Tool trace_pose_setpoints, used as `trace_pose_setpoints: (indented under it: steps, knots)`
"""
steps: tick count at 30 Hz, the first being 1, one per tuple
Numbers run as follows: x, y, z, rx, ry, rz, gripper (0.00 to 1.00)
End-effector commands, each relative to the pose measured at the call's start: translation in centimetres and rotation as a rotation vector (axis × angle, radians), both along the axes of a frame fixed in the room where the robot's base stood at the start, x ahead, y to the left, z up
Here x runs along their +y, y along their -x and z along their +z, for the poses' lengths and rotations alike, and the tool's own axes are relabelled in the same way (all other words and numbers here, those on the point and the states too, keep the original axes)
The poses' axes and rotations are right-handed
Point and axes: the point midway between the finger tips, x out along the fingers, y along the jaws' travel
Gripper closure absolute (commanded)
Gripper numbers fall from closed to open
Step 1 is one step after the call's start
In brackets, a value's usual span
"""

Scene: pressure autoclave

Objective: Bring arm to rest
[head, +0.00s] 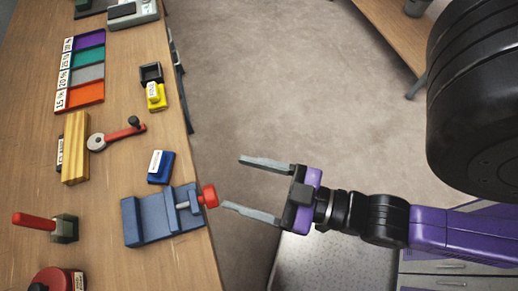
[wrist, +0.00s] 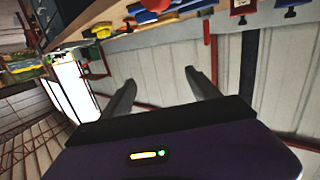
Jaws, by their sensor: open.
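My gripper (head: 245,186) is open, with nothing between its two grey fingers. In the head view it hangs past the table's right edge, over the floor, pointing left. Its lower fingertip is close to the red knob of the blue vise (head: 150,220); I cannot tell whether they are at the same height. My purple and black arm reaches in from the right. In the wrist view the two fingers (wrist: 163,92) stand apart in front of a pale panelled surface.
Another wooden table (head: 395,30) stands at upper right. Open floor (head: 270,80) lies between.

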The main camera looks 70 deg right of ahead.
Motion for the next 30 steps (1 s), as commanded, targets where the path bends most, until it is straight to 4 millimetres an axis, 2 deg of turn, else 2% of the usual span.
trace_pose_setpoints:
  steps: [1,3,7,30]
  knots:
    - [-0.7,1.4,-1.0,0.059,-0.013,-0.002,0.3]
    - [-1.4,2.7,-1.9,0.116,-0.026,-0.005,0.3]
    - [-2.2,4.0,-2.7,0.17,-0.04,-0.01,0.3]
    - [-2.2,4.0,-2.7,0.174,-0.041,-0.011,0.3]
